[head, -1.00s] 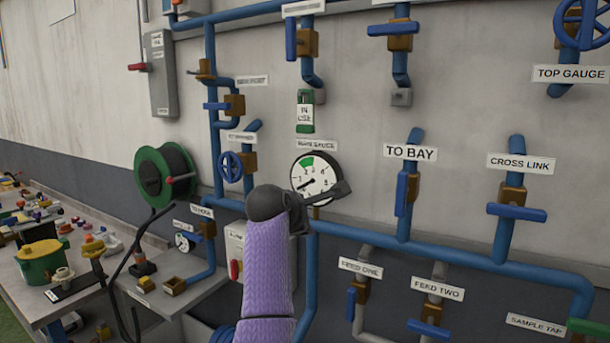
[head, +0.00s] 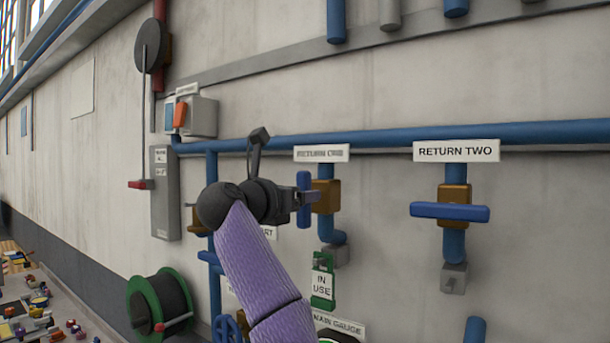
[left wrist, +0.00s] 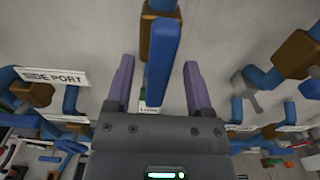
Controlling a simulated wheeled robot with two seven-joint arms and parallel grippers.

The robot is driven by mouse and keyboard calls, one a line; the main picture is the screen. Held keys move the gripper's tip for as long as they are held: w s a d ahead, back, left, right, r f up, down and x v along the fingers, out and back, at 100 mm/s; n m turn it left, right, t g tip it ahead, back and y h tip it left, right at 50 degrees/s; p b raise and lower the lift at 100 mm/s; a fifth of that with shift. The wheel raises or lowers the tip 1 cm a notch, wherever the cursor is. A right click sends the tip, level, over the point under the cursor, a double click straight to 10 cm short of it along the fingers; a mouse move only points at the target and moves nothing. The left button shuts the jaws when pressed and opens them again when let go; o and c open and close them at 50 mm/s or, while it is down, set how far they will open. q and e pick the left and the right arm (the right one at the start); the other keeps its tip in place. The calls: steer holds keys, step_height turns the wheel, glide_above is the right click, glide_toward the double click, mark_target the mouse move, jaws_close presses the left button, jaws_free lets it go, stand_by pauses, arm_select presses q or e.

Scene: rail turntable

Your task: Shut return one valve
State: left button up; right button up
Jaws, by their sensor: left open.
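The return one valve has a brown body (head: 326,196) on a short blue vertical pipe, under a slightly blurred label (head: 321,153). Its blue lever (head: 303,206) stands upright, in line with the pipe. My left gripper (head: 306,196) comes in from the left at the lever. In the left wrist view the blue lever (left wrist: 163,62) runs between the two spread purple fingers of my left gripper (left wrist: 158,70), with a gap on each side. The gripper is open; whether a finger touches the lever is not clear. My right gripper is out of view.
The return two valve, right, has its blue lever (head: 449,212) crosswise to its pipe. A green IN USE tag (head: 323,284) hangs below return one. A grey box (head: 165,195) and hose reel (head: 160,308) are left. Bare wall lies between the two valves.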

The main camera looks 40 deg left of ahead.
arm_select(q)
steer(key=shift+w+a+p, duration=0.15)
steer(key=shift+w+p, duration=0.15)
steer(key=shift+w, duration=0.7)
steer(key=shift+s, duration=0.1)
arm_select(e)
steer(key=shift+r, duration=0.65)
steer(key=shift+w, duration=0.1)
arm_select(q)
jaws_close()
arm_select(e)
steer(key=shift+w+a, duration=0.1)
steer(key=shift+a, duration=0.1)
